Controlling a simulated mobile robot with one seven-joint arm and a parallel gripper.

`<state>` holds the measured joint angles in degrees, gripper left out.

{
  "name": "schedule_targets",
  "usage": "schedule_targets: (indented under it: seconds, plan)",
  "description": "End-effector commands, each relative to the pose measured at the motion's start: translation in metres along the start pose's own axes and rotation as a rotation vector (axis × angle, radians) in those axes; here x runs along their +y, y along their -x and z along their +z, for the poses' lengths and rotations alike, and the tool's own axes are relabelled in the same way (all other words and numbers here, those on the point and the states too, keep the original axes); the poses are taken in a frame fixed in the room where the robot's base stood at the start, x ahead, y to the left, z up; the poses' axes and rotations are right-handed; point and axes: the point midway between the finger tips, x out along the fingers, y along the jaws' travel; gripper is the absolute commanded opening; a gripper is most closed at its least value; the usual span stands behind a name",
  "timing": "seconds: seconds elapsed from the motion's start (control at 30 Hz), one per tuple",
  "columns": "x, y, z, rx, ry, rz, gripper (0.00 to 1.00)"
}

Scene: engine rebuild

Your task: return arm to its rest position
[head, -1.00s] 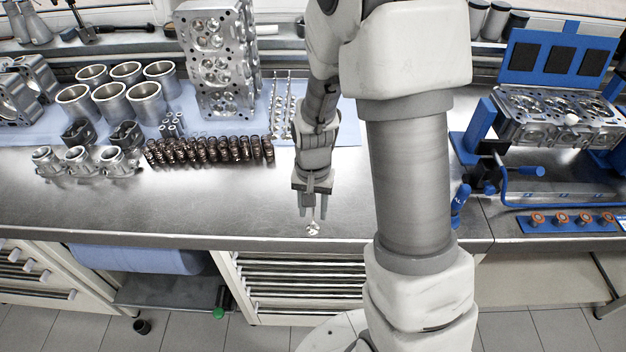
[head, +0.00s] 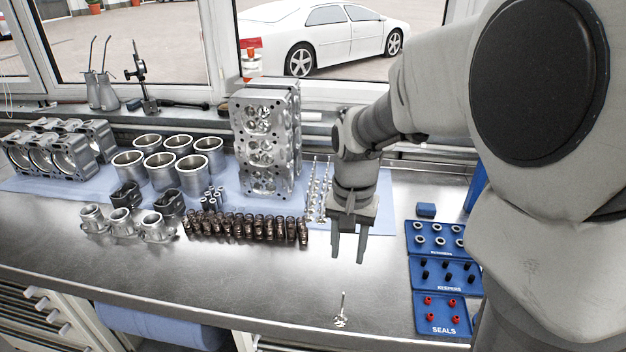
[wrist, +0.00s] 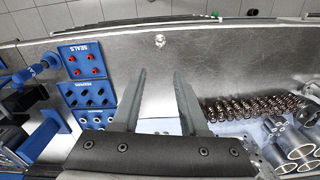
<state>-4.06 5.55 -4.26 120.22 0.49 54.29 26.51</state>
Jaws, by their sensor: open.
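My gripper (head: 348,247) is open and empty, pointing down above the steel bench (head: 262,262). In the wrist view its two fingers (wrist: 160,90) are spread apart with nothing between their tips. A small shiny valve-like part (head: 341,312) stands upright on the bench near the front edge, apart from the gripper and in front of it. It also shows in the wrist view (wrist: 160,41), beyond the fingertips.
A cylinder head (head: 266,140), cylinder liners (head: 192,172) and a row of dark springs (head: 247,228) stand left of my gripper. Blue trays, including the SEALS tray (head: 441,326), lie to the right. The bench between gripper and front edge is mostly clear.

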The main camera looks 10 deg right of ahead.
Motion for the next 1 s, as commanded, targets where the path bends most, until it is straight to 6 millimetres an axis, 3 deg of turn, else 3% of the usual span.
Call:
schedule_targets:
  seconds: [0.27,0.6,0.8,1.0]
  plan:
    - [0.009,0.031,0.018,0.075,0.073,-0.044,0.44]
    - [0.037,0.083,0.072,0.278,0.274,-0.111,0.44]
    - [0.052,0.098,0.103,0.398,0.383,-0.122,0.44]
    - [0.061,0.102,0.120,0.469,0.447,-0.118,0.44]
